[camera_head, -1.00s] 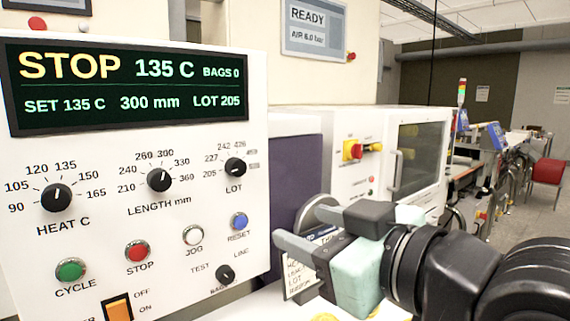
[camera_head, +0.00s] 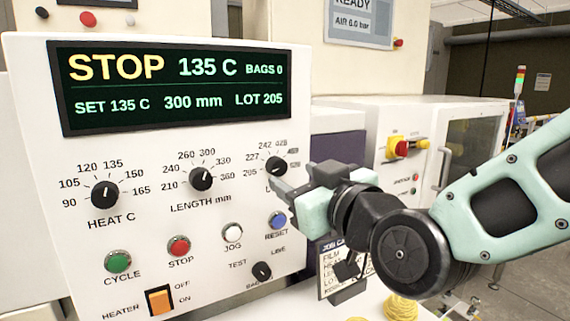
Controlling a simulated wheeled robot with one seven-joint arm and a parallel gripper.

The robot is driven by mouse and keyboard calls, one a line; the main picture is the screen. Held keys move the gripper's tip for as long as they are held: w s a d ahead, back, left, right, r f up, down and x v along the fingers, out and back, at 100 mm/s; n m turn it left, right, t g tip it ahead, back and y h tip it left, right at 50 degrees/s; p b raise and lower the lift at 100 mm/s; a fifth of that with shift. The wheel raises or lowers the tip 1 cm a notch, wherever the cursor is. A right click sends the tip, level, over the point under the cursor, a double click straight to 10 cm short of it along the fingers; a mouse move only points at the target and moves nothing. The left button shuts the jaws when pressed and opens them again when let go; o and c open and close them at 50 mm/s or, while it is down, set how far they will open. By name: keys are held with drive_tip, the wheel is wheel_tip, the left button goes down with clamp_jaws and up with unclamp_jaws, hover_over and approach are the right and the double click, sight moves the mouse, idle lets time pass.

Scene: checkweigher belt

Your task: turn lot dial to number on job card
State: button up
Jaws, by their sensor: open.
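The lot dial (camera_head: 276,166) is a black knob at the right of the white control panel. Its scale shows 205, 227, 242 and further numbers at the right that are hard to read. The display (camera_head: 172,86) reads LOT 205. My gripper (camera_head: 285,192) is open, with its fingers just below the lot dial, covering most of the LOT label. I cannot tell whether a finger touches the dial. The job card (camera_head: 334,262) stands below my gripper, partly hidden by my arm; its lot number is not readable.
The heat dial (camera_head: 105,196) and length dial (camera_head: 201,178) sit to the left. Below are the green cycle (camera_head: 118,261), red stop (camera_head: 179,246), white jog (camera_head: 232,232) and blue reset (camera_head: 277,220) buttons. The heater switch (camera_head: 160,300) is orange. Yellow coils (camera_head: 402,307) lie at the bottom right.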

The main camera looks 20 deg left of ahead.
sight(280, 169)
drive_tip(key=shift+p+x, duration=0.5)
drive_tip(key=shift+x, duration=1.85)
drive_tip(key=c, duration=1)
